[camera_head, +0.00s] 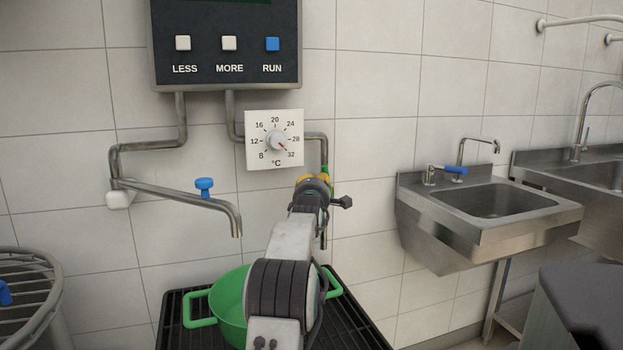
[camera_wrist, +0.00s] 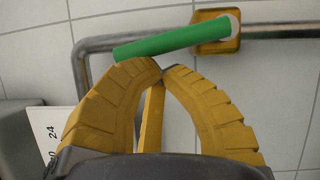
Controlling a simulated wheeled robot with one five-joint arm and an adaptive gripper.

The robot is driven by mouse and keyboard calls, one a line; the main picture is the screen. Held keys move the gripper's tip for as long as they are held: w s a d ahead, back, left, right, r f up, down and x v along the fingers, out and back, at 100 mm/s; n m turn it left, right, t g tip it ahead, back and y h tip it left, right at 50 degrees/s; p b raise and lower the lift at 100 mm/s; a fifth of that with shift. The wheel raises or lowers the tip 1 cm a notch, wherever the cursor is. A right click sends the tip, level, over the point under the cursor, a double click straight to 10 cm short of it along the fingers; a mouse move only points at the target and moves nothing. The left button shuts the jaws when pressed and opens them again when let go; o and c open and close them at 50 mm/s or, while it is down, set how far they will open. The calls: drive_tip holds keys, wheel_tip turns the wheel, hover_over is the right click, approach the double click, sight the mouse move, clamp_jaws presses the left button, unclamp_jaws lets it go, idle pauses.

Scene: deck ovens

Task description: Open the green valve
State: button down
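The green valve's lever (camera_wrist: 172,42) crosses the top of the wrist view, slightly tilted, with its right end at a yellow valve body (camera_wrist: 208,46) on a metal pipe. My gripper's yellow fingers (camera_wrist: 160,70) come together at the tips just below the lever, with nothing seen between them. Whether the tips touch the lever I cannot tell. In the head view my gripper (camera_head: 313,181) is by the right-hand pipe below the dial, and my arm hides most of the valve.
A temperature dial (camera_head: 259,141) is on the wall just left of the pipe. A blue-handled tap (camera_head: 205,187) is further left. A green pot (camera_head: 230,302) stands on a black rack (camera_head: 171,325) below my arm. A steel sink (camera_head: 496,202) is on the right.

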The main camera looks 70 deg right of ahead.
drive_tip(key=shift+s+d+r+m+p, duration=0.25)
drive_tip(key=shift+s+r+m+p, duration=0.1)
drive_tip(key=shift+r+m+p, duration=0.1)
drive_tip(key=shift+s+d, duration=0.15)
idle(0.6)
